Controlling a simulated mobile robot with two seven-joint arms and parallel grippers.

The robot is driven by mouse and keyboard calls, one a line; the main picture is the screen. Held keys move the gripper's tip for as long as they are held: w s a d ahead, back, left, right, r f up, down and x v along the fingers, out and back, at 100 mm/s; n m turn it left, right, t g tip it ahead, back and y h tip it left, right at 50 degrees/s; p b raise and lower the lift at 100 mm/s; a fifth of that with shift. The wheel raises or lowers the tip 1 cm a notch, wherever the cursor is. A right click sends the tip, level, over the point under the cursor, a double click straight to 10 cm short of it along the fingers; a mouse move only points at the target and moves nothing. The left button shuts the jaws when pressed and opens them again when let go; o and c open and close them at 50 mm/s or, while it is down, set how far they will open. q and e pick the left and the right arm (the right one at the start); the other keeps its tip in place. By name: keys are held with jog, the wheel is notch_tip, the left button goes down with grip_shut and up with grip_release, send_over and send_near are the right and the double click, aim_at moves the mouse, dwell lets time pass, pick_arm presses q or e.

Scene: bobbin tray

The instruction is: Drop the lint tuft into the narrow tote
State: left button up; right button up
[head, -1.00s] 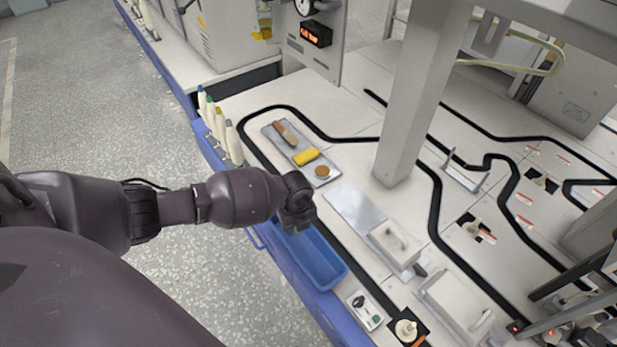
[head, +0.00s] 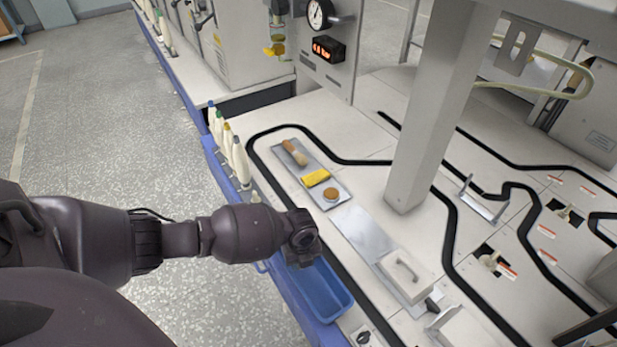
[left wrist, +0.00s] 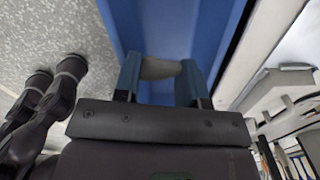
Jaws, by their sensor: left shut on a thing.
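The narrow tote (head: 328,296) is a long blue open bin hung along the bench's front edge. It also fills the upper middle of the left wrist view (left wrist: 213,35). My left gripper (left wrist: 160,78) is over the tote, its fingers shut on a small greyish lint tuft (left wrist: 160,67). In the head view my left wrist hides the tote's far end; the fingertips and tuft do not show there. My right gripper is not in view.
A tray (head: 338,190) with a brush (head: 294,152), yellow cloth (head: 316,178) and round brown item (head: 331,194) lies on the bench. Several bobbins (head: 240,160) stand along the left edge. A grey post (head: 430,120) rises from the bench.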

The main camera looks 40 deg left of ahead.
pick_arm(q)
jog(key=o, duration=1)
jog(key=shift+c, duration=0.2)
jog(key=shift+r, duration=0.25)
notch_tip(320, 180, up, 9)
jog(key=p, duration=0.4)
jog(key=shift+w+r, duration=0.15)
jog(key=shift+r, duration=0.05)
jog(key=shift+s+r, duration=0.2)
jog(key=shift+r, duration=0.25)
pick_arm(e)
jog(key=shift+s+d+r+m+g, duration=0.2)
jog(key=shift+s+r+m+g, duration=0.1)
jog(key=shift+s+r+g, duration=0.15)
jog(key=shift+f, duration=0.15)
